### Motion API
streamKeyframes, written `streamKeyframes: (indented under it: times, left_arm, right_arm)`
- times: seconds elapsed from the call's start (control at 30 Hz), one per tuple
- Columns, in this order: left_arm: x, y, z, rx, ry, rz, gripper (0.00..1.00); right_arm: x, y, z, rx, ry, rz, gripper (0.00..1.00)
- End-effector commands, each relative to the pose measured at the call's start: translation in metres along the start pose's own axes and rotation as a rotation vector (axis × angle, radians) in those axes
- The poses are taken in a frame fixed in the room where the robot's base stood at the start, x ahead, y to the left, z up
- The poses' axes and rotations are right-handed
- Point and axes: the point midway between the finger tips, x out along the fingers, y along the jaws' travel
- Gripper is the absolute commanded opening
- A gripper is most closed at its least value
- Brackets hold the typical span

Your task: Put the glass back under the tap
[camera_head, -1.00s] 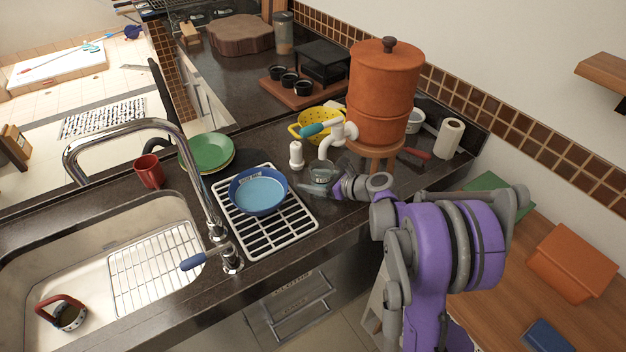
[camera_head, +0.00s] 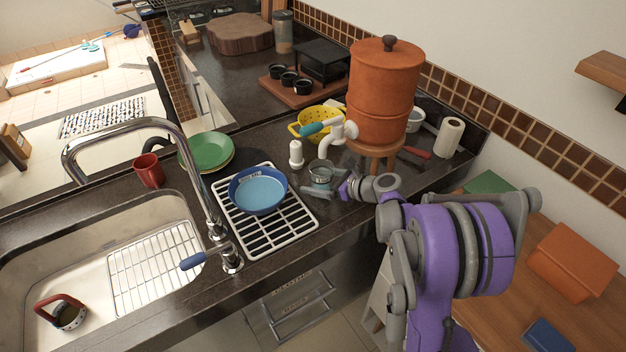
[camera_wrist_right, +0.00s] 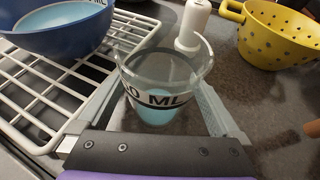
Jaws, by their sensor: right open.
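The clear glass (camera_head: 321,174), with a dark printed band and pale blue liquid low in it, stands upright on the dark counter. It sits close below the spout of the white tap (camera_head: 338,134) on the clay water filter; I cannot tell if it is exactly under it. My right gripper (camera_head: 322,189) is open at counter level, its fingers pointing towards the glass. In the right wrist view the glass (camera_wrist_right: 160,85) stands between the two spread fingers, with a gap visible at the right. The tap is outside that view. My left gripper is not in view.
The clay filter (camera_head: 384,85) stands on a wooden stool just behind. A white bottle-like piece (camera_head: 296,154), a yellow colander (camera_head: 309,122) and a blue bowl (camera_head: 258,191) on a white rack (camera_head: 295,222) are close by. The sink (camera_head: 60,250) is at the left.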

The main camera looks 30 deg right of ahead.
Motion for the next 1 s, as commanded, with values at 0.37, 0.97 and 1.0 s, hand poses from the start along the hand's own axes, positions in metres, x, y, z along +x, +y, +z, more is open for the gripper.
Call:
streamKeyframes:
  times: [0.37,0.97,1.0]
  left_arm:
    - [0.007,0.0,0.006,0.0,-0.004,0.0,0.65]
    - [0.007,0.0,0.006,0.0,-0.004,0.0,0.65]
    - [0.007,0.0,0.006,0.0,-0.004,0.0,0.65]
  right_arm:
    - [-0.074,-0.002,-0.002,0.002,0.001,-0.004,1.0]
    - [-0.087,-0.001,-0.002,0.001,0.0,0.0,1.0]
    - [-0.087,-0.001,-0.002,0.001,0.0,0.0,1.0]
